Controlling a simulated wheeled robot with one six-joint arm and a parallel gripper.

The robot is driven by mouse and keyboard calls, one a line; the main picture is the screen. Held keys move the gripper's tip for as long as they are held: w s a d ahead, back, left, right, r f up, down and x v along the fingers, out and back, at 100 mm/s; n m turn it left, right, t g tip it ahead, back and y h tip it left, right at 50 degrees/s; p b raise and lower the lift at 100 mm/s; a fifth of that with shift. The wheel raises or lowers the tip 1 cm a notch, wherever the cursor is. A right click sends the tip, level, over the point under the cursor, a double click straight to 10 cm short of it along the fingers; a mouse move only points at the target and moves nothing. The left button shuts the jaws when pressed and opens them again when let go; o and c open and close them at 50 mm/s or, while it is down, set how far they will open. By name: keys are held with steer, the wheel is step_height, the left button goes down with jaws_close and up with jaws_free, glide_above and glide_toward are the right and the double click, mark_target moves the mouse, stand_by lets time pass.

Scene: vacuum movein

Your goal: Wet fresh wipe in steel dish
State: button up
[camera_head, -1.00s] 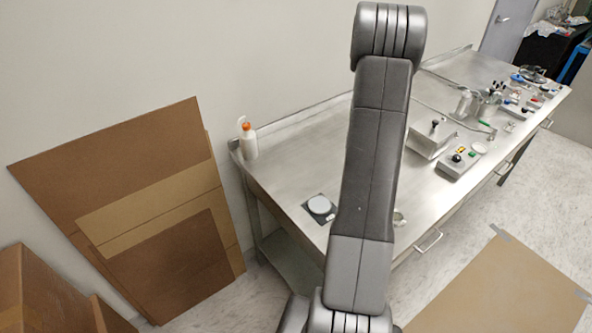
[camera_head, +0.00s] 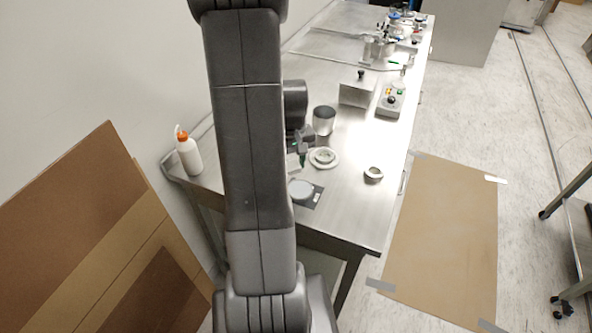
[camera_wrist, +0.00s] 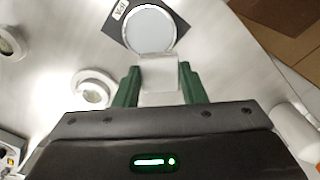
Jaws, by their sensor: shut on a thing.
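My gripper (camera_wrist: 158,68) has green fingers and is shut on a white square wipe (camera_wrist: 162,82), which sticks out between the fingertips. In the head view my gripper (camera_head: 302,152) is over the table's near end, partly hidden by my arm. A shallow round metal dish (camera_head: 323,156) with a white rim stands just right of it; it also shows in the wrist view (camera_wrist: 92,90), left of the fingers. A small steel ring-shaped dish (camera_head: 373,174) is farther right, near the edge. I cannot tell which is the steel dish, or whether either holds liquid.
A grey disc (camera_head: 301,190) lies on a dark labelled mat by the near edge. A white bottle with an orange cap (camera_head: 188,152) stands at left. A steel cup (camera_head: 324,120) and a metal box (camera_head: 357,90) stand behind. Cardboard (camera_head: 440,235) covers the floor at right.

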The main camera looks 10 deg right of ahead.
mark_target(300, 189)
steer(key=shift+s+d+f+b, duration=0.3)
steer(key=shift+s+f+b, duration=0.05)
steer(key=shift+f+b, duration=0.5)
steer(key=shift+s+d+f+b, duration=0.3)
steer(key=shift+f+b, duration=0.45)
steer(key=shift+f, duration=0.2)
steer(key=shift+s+d+f+b, duration=0.25)
steer(key=shift+s+f+b, duration=0.1)
steer(key=shift+f+b, duration=0.5)
steer(key=shift+f+b, duration=0.5)
steer(key=shift+f, duration=0.15)
stand_by(0.4)
step_height(300, 189, up, 7)
steer(key=p, duration=0.5)
stand_by(0.3)
stand_by(0.6)
